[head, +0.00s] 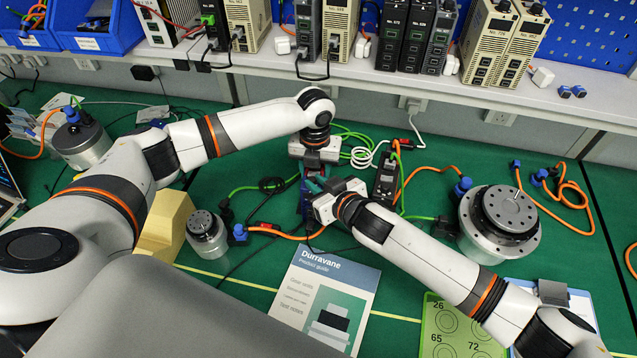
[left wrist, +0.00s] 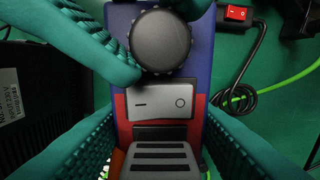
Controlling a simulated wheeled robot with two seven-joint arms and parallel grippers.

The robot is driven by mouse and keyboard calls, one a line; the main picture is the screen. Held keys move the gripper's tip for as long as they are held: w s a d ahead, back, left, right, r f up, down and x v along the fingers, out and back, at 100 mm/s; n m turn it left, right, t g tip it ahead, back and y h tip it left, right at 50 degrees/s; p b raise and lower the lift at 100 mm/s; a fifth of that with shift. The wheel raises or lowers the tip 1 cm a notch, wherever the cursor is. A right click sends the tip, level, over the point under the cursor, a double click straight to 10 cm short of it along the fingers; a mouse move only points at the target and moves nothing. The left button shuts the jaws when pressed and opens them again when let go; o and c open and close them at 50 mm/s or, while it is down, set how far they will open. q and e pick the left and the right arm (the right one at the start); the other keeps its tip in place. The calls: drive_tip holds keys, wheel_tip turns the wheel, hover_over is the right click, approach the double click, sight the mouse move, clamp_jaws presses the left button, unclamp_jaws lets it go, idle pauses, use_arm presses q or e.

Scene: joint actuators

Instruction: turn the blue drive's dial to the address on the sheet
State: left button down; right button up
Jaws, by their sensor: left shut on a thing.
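In the head view the drive (head: 304,204) is mostly hidden behind the grippers. My left gripper (left wrist: 160,150) is shut on the drive, a green finger along each side. My right gripper (head: 314,185) is at the drive's front. Its green fingers lie left and upper right of the dial; whether they press on it is unclear. The dial's marks are not readable. A green sheet (head: 455,335) shows 26, 65 and 72.
A product guide (head: 325,290) lies in front. A light blue board (head: 580,300) is partly under my right arm. A black power unit (head: 387,180), motors (head: 500,222) (head: 205,235) and loose cables surround the drive. A shelf with several drives runs along the back.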

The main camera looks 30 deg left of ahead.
drive_tip(key=shift+s+a+m+t, duration=0.2)
drive_tip(key=shift+s+m+t, duration=0.05)
drive_tip(key=shift+m+t, duration=0.25)
clamp_jaws()
drive_tip(key=shift+a+m+t+h, duration=0.1)
drive_tip(key=shift+m+t+h, duration=0.8)
drive_tip(key=shift+m+t, duration=0.15)
drive_tip(key=o, duration=0.8)
unclamp_jaws()
drive_tip(key=shift+o, duration=0.2)
drive_tip(key=v, duration=1.2)
